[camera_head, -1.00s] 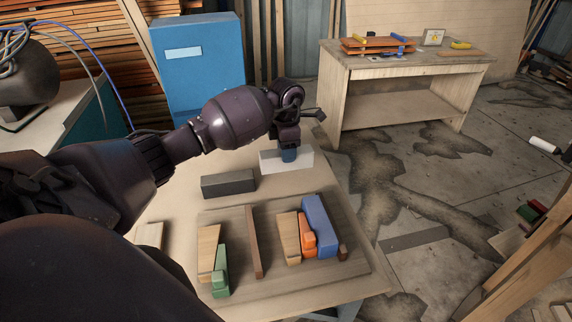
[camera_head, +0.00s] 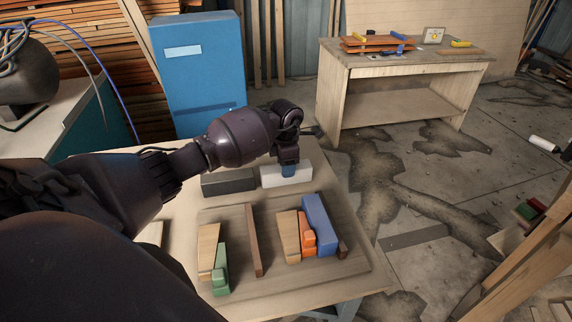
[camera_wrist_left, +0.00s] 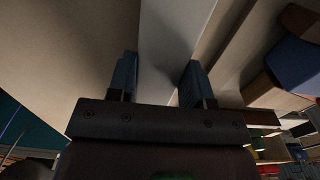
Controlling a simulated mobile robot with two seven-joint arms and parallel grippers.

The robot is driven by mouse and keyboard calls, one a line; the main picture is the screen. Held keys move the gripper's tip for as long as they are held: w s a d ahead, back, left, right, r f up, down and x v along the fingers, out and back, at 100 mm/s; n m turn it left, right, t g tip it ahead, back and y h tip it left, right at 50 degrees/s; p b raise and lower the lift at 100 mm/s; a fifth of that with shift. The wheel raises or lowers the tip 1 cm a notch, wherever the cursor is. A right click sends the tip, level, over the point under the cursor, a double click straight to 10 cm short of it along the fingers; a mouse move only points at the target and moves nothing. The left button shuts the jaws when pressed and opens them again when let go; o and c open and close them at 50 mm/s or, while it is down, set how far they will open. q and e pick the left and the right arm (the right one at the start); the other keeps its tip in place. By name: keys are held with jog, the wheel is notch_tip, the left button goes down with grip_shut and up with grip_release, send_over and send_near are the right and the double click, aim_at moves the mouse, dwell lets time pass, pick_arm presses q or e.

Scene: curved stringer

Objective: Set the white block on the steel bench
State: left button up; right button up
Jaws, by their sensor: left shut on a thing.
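The white block (camera_head: 272,178) is between the fingers of my left gripper (camera_head: 289,171), which is shut on it. It is at the far side of the pale table (camera_head: 181,240), just right of a dark grey block (camera_head: 229,182). I cannot tell whether the white block touches the tabletop. In the left wrist view, the white block (camera_wrist_left: 170,35) runs between the two blue fingertips (camera_wrist_left: 158,78). A bench with a pale top (camera_head: 75,88) and teal side stands at the left; I cannot tell whether any bench is steel. My right gripper is out of view.
A tray (camera_head: 285,280) on the near table holds wooden strips, a green piece (camera_head: 220,272), an orange piece (camera_head: 308,238) and a blue block (camera_head: 319,225). A blue cabinet (camera_head: 198,75) stands behind. A wooden workbench (camera_head: 405,75) stands at the back right, with open floor before it.

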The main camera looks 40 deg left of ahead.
pick_arm(q)
jog(key=o, duration=0.8)
jog(key=shift+o, duration=1.2)
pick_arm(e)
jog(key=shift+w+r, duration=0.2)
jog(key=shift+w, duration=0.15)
pick_arm(q)
jog(key=shift+r, duration=0.35)
notch_tip(320, 180, up, 12)
jog(key=shift+f+b, duration=0.25)
jog(key=shift+b, duration=0.2)
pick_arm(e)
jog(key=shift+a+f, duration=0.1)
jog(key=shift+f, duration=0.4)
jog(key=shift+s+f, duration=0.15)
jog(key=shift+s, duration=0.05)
